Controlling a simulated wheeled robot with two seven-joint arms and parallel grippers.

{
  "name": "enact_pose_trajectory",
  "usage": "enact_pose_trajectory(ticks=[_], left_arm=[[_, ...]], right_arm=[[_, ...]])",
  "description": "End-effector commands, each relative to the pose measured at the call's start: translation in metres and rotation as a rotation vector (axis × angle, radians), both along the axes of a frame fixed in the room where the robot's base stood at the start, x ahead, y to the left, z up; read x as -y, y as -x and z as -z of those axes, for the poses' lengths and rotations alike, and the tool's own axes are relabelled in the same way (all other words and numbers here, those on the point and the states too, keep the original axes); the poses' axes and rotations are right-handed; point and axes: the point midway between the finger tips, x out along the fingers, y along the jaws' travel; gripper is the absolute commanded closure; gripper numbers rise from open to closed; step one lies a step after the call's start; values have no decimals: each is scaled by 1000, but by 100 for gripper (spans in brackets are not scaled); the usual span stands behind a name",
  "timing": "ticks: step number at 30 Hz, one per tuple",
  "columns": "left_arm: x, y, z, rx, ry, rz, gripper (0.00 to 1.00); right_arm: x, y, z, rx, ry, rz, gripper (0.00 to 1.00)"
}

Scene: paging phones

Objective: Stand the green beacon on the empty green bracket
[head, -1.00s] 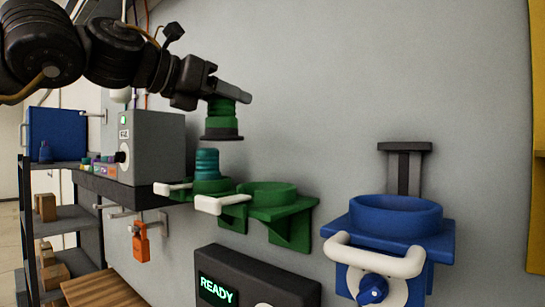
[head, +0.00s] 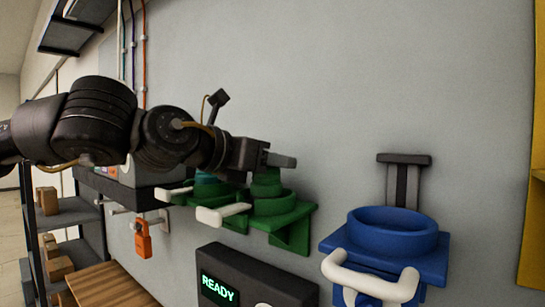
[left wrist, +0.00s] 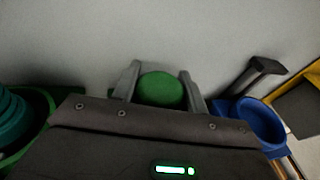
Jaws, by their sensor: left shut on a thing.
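The green beacon (head: 267,188) is in my left gripper (head: 280,161), which is shut on its upper part. The beacon looks upright, with its lower part within the ring of the right-hand green bracket (head: 292,210). Its base is hidden by the ring, so I cannot tell whether it touches the bottom. In the left wrist view, the beacon's rounded green top (left wrist: 160,89) lies between the two fingers (left wrist: 160,80). My right gripper is not in view.
A teal beacon (head: 207,186) stands in the neighbouring green bracket, partly hidden by my arm. An empty blue bracket (head: 395,226) with a white handle is at right. A box reading READY (head: 235,280) hangs below.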

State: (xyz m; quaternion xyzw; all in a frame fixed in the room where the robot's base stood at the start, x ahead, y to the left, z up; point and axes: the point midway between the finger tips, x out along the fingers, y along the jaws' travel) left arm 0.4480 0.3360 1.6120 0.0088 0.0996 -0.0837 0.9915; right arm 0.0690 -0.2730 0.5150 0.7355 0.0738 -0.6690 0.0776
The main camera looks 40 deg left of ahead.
Motion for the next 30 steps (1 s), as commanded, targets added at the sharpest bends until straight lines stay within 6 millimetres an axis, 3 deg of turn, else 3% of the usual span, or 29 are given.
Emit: enact_pose_trajectory(ticks=[10,11,16,26,30], left_arm=[[0,0,2,5,1,-1,94],[0,0,3,2,0,-1,56],[-1,0,2,3,0,-2,35],[-1,2,1,4,0,-2,35],[-3,17,-1,9,-1,-1,35]], right_arm=[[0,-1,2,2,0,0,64],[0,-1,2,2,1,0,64],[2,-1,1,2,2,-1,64],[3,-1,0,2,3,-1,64],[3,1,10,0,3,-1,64]])
